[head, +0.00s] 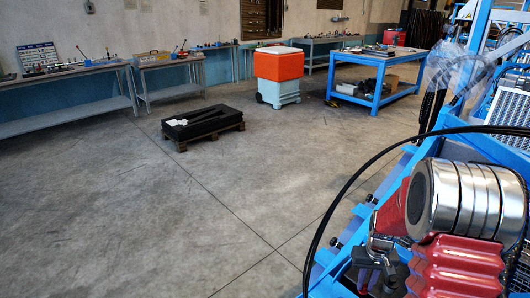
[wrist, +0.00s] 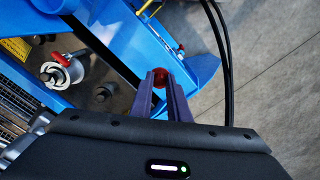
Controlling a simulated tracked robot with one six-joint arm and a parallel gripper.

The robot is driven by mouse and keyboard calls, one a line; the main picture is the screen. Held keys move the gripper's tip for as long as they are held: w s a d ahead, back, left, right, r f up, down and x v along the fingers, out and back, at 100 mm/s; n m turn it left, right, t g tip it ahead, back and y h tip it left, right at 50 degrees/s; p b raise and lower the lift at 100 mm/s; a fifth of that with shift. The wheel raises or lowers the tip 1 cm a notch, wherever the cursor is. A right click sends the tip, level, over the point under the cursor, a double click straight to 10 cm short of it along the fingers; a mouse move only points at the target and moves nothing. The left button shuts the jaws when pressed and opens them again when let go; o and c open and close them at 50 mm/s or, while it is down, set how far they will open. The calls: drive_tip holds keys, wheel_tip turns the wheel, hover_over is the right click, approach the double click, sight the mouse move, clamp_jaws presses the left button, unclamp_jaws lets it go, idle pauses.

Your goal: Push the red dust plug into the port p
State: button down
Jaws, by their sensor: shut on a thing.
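In the wrist view my gripper (wrist: 162,76) is shut on the red dust plug (wrist: 160,77), a small dark red rounded piece between its fingertips. The fingers cover part of the plug. Behind the fingertips, a blue frame (wrist: 192,68) runs from the upper left to the right. I cannot tell from this view how far the plug is from the frame. I cannot make out port p with certainty in either view. I cannot pick out my gripper or the plug clearly in the head view.
A silver fitting (wrist: 57,70) with a red part sits left in the wrist view. Black cables (wrist: 224,50) pass right of the fingertips. In the head view, an orange-topped bin (head: 278,66), a pallet (head: 203,124) and a blue table (head: 378,74) stand beyond clear floor.

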drive_tip(key=w+a+r+n, duration=0.1)
drive_tip(key=w+a+r, duration=0.1)
drive_tip(key=a+r, duration=0.4)
drive_tip(key=w+a+r, duration=0.3)
drive_tip(key=a+r, duration=0.4)
drive_tip(key=a, duration=0.3)
drive_tip(key=shift+n, duration=0.4)
drive_tip(key=shift+s+a, duration=0.1)
drive_tip(key=shift+s, duration=0.1)
